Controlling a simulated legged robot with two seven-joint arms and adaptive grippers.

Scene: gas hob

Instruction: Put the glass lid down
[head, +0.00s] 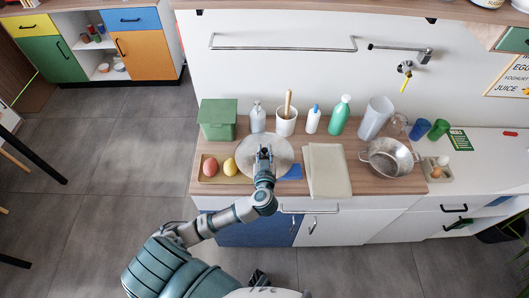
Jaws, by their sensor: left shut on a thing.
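The glass lid (283,153) shows as a pale round disc at the middle of the wooden counter. My left gripper (264,154) is over its centre, pointing away from me, and is shut on it, apparently by its knob, which the fingers hide. From above I cannot tell whether the lid touches the counter or hangs just over it. My right gripper is not seen.
A tray (204,180) with a red and a yellow egg-shaped thing is left of the lid. A folded cloth (327,170) and a steel colander (388,157) are to its right. Bottles and a utensil crock (286,124) stand behind. A blue cloth (293,172) lies close by.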

